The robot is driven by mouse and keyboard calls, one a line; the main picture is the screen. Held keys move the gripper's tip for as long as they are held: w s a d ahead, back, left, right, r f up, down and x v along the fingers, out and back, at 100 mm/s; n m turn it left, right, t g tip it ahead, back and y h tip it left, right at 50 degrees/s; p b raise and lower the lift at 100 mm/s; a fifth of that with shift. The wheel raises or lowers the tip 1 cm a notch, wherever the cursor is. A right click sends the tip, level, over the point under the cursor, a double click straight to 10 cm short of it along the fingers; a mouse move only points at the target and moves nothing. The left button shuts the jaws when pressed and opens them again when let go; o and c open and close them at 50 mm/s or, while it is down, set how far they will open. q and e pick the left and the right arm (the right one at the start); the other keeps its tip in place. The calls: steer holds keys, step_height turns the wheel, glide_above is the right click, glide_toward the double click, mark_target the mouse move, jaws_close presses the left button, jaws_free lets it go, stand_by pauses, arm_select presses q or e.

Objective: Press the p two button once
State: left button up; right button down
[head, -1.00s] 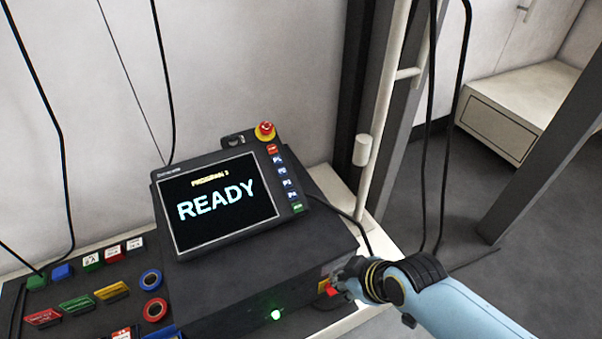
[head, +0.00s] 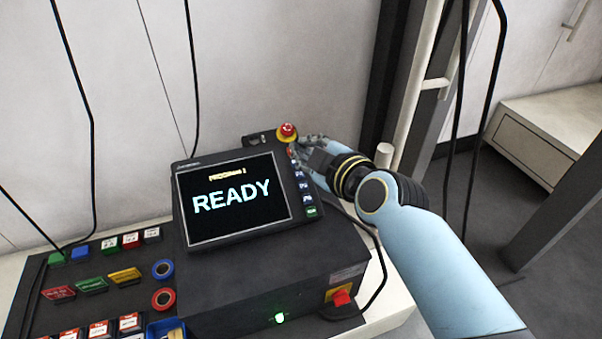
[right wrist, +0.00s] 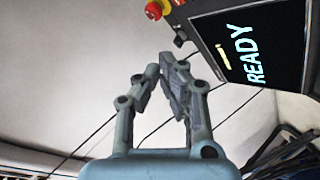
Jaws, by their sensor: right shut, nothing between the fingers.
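The control panel (head: 235,241) has a dark screen (head: 232,200) reading READY, with a small yellow program line above it. A column of buttons runs down its right edge. The blue P2 button (head: 299,175) is the second blue one, just below my right gripper's fingers. My right gripper (head: 301,148) is shut and empty at the upper part of the column, covering some of the top buttons. In the right wrist view its fingers (right wrist: 159,68) come together at the tips, with the panel screen (right wrist: 252,45) to the right. Contact with a button cannot be told. My left gripper is out of view.
A red emergency stop knob (head: 287,131) stands just above the button column, close to my fingers. A red switch on yellow (head: 341,297) is on the box front. Cables hang at the back and right.

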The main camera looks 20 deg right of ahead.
mark_target(299, 174)
steer(key=f+b, duration=0.1)
steer(key=w+f+b, duration=0.1)
steer(key=f, duration=0.1)
steer(key=w+f+b, duration=0.1)
steer(key=shift+f+b, duration=0.35)
steer(key=shift+b, duration=0.05)
steer(key=shift+w+f+b, duration=0.25)
steer(key=shift+f+b, duration=0.2)
steer(key=shift+f, duration=0.05)
steer(key=shift+w+f+b, duration=0.2)
steer(key=shift+f+b, duration=0.25)
steer(key=shift+w+f+b, duration=0.35)
steer(key=shift+f+b, duration=0.25)
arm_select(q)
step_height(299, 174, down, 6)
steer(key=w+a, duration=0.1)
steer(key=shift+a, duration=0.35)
arm_select(e)
steer(key=shift+w+f, duration=0.1)
steer(key=shift+w, duration=0.1)
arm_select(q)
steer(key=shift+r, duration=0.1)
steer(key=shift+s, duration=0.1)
